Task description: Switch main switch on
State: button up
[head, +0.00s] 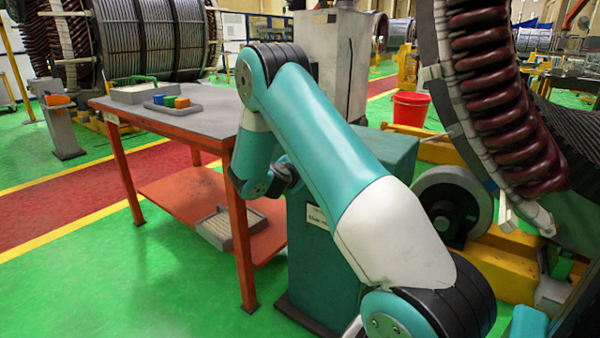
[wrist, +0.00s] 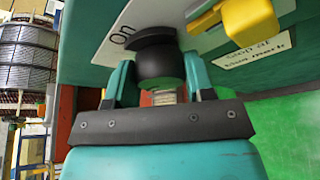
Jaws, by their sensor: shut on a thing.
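The main switch is a black round knob (wrist: 160,66) with a flat black bar on top, on a white plate (wrist: 122,36) marked "On". The left end of the bar lies close to the word "On". My gripper (wrist: 158,78) is shut on the knob in the wrist view, with one teal finger on each side. A threaded metal piece shows under the knob, between the fingers. In the head view my arm hides the knob and the gripper. A teal cabinet (head: 390,150) stands behind my arm there, and its panel (wrist: 85,40) fills the top of the wrist view.
An orange-legged table (head: 200,125) stands left of the cabinet. A large coil stator (head: 500,100) stands at right.

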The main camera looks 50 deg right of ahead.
jog(key=shift+f, duration=0.1)
jog(key=m+t+b, duration=0.1)
jog(key=m+b, duration=0.1)
jog(key=b, duration=0.1)
jog(key=m+t+b, duration=0.1)
jog(key=b, duration=0.2)
jog(key=shift+f+m+h, duration=0.4)
jog(key=m+t+h+b, duration=0.1)
jog(key=m+b, duration=0.3)
jog(key=b, duration=0.4)
jog(key=shift+f, duration=0.2)
jog(key=m+h+b, duration=0.1)
jog(key=m+b, duration=0.1)
jog(key=b, duration=0.3)
jog(key=m+h+b, duration=0.1)
jog(key=m+b, duration=0.2)
jog(key=b, duration=0.2)
jog(key=shift+t, duration=0.3)
jog(key=m+b, duration=0.1)
jog(key=b, duration=0.1)
jog(key=m+h+b, duration=0.1)
jog(key=m+b, duration=0.1)
jog(key=shift+r+h, duration=0.2)
jog(key=shift+h, duration=0.1)
jog(key=shift+r+m+b, duration=0.1)
jog(key=shift+m+b, duration=0.2)
jog(key=shift+b, duration=0.05)
jog(key=o, duration=0.9)
